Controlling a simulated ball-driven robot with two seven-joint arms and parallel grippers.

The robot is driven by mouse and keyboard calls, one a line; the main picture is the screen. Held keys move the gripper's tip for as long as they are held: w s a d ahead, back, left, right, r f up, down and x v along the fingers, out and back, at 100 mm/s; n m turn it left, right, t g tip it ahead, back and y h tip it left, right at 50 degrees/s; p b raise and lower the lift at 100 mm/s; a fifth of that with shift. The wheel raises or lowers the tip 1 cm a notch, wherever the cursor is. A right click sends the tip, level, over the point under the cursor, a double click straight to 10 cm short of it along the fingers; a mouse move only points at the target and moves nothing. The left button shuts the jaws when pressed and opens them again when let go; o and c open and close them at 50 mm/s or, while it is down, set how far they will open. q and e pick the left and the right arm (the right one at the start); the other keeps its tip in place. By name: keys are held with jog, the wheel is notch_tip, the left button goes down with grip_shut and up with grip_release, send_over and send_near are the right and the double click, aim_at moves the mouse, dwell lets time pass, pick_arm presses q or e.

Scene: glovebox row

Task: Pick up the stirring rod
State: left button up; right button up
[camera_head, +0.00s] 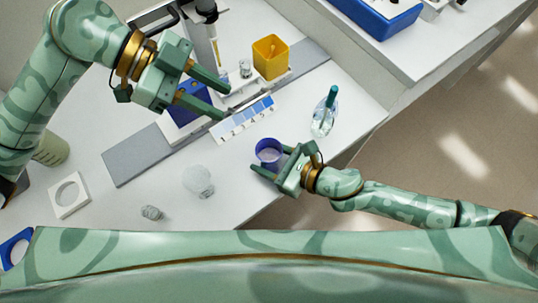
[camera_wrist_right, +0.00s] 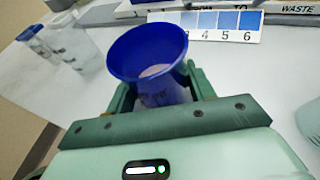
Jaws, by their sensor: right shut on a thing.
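I cannot make out any other rod. My right gripper (camera_head: 269,161) is shut on a blue cup (camera_head: 266,146), below and left of the vessel. In the right wrist view the cup (camera_wrist_right: 147,50) is between the fingers (camera_wrist_right: 160,92), its open rim towards the camera and something pale inside. My left gripper (camera_head: 225,101) is open and empty, over the bench by a blue box (camera_head: 188,110) that it partly hides.
A numbered blue colour card (camera_head: 243,119) lies mid-bench. A yellow bin (camera_head: 270,56) and a pipette (camera_head: 212,35) stand behind. A clear round vessel (camera_head: 199,181), a small grey item (camera_head: 152,212) and a white holed block (camera_head: 69,195) are at front left. Floor lies to the right.

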pick_arm(q)
jog(key=shift+o, duration=0.6)
jog(key=shift+r, duration=0.1)
